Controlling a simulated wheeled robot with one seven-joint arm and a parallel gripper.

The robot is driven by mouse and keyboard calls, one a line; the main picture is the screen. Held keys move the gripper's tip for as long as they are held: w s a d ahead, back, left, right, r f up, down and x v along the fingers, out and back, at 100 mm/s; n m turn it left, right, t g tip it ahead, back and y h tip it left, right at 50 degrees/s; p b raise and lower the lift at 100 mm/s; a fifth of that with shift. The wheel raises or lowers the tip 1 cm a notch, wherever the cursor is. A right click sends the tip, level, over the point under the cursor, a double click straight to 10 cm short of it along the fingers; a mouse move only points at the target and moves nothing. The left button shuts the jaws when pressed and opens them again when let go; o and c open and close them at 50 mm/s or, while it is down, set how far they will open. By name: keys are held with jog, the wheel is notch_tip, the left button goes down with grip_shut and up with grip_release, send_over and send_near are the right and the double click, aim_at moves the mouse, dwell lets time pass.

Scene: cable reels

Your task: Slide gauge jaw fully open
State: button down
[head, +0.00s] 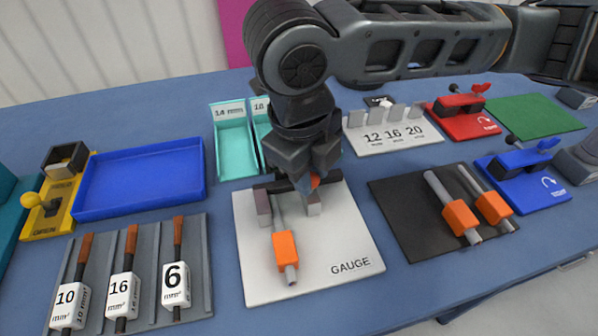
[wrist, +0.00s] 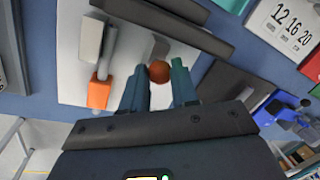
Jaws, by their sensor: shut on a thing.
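The white gauge board (head: 345,245), marked GAUGE, lies flat on the table and also shows in the wrist view (wrist: 70,45). It carries a dark rail (head: 270,187) and two jaw blocks, a left one (head: 263,206) and a right one (head: 313,205). A grey rod with an orange block (head: 285,246) lies on the board, its far end between the jaws. My gripper (head: 314,178) is above the right jaw, shut on a round orange-brown knob (wrist: 160,72) between its two fingers. The knob's base is hidden in the wrist view.
A black mat (head: 400,205) with two orange-block rods lies right of the gauge. A grooved grey rack (head: 197,265) with labelled cable pieces is at front left. A blue tray (head: 140,180) and teal bins (head: 232,145) stand behind. A white 12-16-20 stand (head: 385,140) is behind right.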

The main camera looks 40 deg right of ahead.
aim_at(305, 198)
jog(key=shift+d, duration=0.2)
jog(key=c, duration=0.9)
grip_release()
jog(key=shift+o, duration=0.2)
notch_tip(305, 198, up, 8)
jog(key=a, duration=0.1)
jog(key=shift+s+a+f, duration=0.15)
jog(key=shift+s+a, duration=0.05)
